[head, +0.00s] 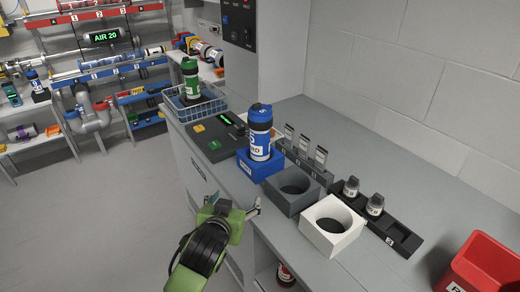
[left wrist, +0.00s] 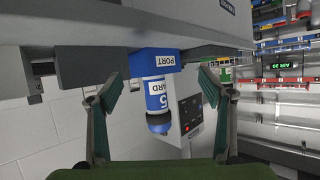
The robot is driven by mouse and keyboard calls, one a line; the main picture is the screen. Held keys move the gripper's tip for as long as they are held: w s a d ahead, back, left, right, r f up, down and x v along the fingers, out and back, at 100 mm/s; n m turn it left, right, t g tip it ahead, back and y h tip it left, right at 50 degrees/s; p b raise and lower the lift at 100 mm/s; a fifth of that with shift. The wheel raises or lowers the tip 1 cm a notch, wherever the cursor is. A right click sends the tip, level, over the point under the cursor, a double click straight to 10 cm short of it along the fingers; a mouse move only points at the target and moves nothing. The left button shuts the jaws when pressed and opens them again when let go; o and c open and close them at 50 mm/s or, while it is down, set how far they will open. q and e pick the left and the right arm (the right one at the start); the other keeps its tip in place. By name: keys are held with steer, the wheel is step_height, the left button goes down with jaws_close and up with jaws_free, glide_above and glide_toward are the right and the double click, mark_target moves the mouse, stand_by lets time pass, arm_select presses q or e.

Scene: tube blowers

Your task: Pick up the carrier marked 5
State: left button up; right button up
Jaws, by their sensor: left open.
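A blue and white carrier with a dark blue cap (head: 259,131) stands upright in a blue block (head: 260,169) on the counter. Its label reads partly "RD" in the head view. In the left wrist view the carrier (left wrist: 156,99) hangs upside down in the picture, below the blue block marked PORT (left wrist: 153,61). A digit on it looks like a 5, but is hard to read. My left gripper (head: 232,201) is open and empty, in front of the counter edge, apart from the carrier. In the left wrist view its fingers (left wrist: 160,76) frame the carrier. My right gripper is not in view.
A grey holder (head: 291,205) and a white holder (head: 345,240) stand right of the blue block. A green carrier (head: 190,78) stands in a wire basket (head: 214,104) behind. Dark racks hold small items. A red bin (head: 478,262) is at the right.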

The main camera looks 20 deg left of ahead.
mark_target(258, 126)
arm_select(q)
steer(key=w+r+t, duration=0.5)
steer(key=w+r, duration=0.5)
steer(key=r, duration=0.3)
steer(key=w+p, duration=0.1)
steer(key=w, duration=0.5)
steer(key=shift+w, duration=0.3)
steer(key=shift+w+d+f+p, duration=0.1)
steer(key=shift+w+f+p, duration=0.1)
steer(key=shift+w, duration=0.65)
steer(key=shift+w+a+f+p, duration=0.1)
steer(key=shift+w+p, duration=0.15)
steer(key=shift+w, duration=0.65)
steer(key=shift+w+d+f+p, duration=0.1)
steer(key=shift+w+p, duration=0.1)
steer(key=shift+w, duration=0.65)
steer(key=shift+w+f, duration=0.1)
steer(key=shift+w, duration=0.45)
steer(key=shift+c, duration=0.4)
steer(key=c, duration=1.3)
steer(key=shift+r, duration=0.2)
steer(key=c, duration=0.4)
steer(key=shift+r, duration=0.1)
steer(key=shift+c, duration=0.2)
